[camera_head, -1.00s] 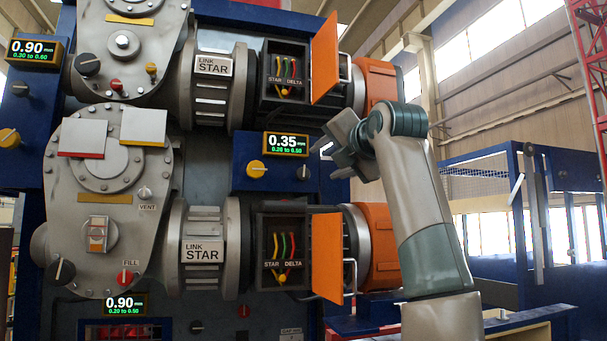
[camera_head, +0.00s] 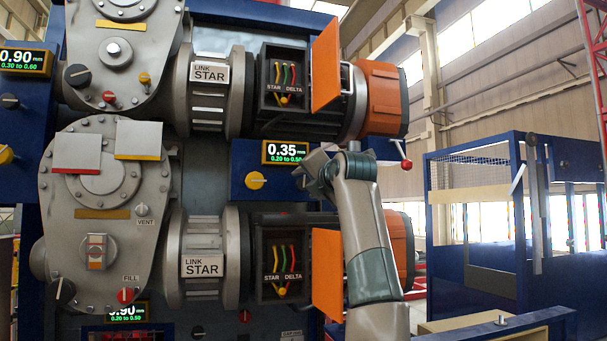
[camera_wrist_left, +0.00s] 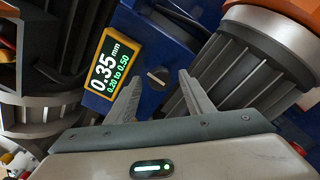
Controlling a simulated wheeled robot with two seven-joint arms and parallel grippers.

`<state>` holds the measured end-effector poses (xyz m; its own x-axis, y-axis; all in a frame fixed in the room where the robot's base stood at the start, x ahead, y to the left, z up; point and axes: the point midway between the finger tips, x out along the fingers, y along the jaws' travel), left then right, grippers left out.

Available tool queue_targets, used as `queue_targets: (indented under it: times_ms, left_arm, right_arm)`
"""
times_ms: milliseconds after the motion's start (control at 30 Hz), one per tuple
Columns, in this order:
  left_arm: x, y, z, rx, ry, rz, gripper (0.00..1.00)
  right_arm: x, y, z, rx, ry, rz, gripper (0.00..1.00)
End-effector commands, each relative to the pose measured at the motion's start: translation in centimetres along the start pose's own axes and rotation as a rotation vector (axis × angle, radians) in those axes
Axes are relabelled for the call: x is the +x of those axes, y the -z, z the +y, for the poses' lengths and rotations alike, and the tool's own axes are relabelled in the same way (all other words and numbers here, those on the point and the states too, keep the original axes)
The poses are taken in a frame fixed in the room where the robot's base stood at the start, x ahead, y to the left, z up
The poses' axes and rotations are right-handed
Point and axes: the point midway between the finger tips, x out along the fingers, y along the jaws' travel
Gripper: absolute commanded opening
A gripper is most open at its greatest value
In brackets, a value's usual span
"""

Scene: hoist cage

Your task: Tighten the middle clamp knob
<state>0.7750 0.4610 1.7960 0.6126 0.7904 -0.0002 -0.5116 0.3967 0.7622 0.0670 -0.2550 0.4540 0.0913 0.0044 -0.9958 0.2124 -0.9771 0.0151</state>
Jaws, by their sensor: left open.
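The middle gap display (camera_head: 286,152) reads 0.35 mm, with 0.20 to 0.50 under it, on a blue box between the two machine rows. A yellow knob (camera_head: 256,180) is on that box, below left of the display. My left gripper (camera_head: 318,172) is at the box's right part and hides what is behind it. In the left wrist view, a small dark knob (camera_wrist_left: 157,78) with a pale bar lies between the open fingertips of my left gripper (camera_wrist_left: 160,76). I see no clear contact. The display also shows there (camera_wrist_left: 109,70). My right gripper is not in view.
An open orange door (camera_head: 325,65) sticks out above the blue box, and another (camera_head: 327,272) below it, close to my arm. Ribbed motors with orange covers (camera_head: 380,100) stand to the right. A blue cage (camera_head: 480,200) stands further right.

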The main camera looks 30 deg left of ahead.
Motion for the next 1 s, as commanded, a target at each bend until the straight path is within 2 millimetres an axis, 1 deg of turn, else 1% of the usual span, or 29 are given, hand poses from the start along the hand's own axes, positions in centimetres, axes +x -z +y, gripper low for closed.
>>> queue_targets:
  times_ms: [33,200,300,667,700,867,1000]
  left_arm:
    - [0.8,-0.2,0.3,0.001,0.001,0.002,0.48]
    - [2.5,-0.1,0.2,0.001,0.0,0.002,0.48]
    - [3.1,0.0,0.1,0.0,0.0,0.001,0.48]
    - [3.4,0.0,0.0,-0.001,0.0,0.0,0.48]
    - [3.4,0.0,0.0,-0.001,0.0,0.0,0.45]
    - [3.4,0.0,0.0,-0.001,0.0,0.0,0.07]
    - [3.4,0.0,0.0,0.0,0.0,0.0,0.07]
  right_arm:
    - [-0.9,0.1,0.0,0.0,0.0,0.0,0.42]
    - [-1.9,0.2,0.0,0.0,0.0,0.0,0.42]
    - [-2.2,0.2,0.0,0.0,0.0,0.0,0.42]
    - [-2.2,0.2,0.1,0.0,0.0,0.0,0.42]
    - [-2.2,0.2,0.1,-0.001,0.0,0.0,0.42]
    - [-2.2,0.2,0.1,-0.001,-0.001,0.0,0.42]
    - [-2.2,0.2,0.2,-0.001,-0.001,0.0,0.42]
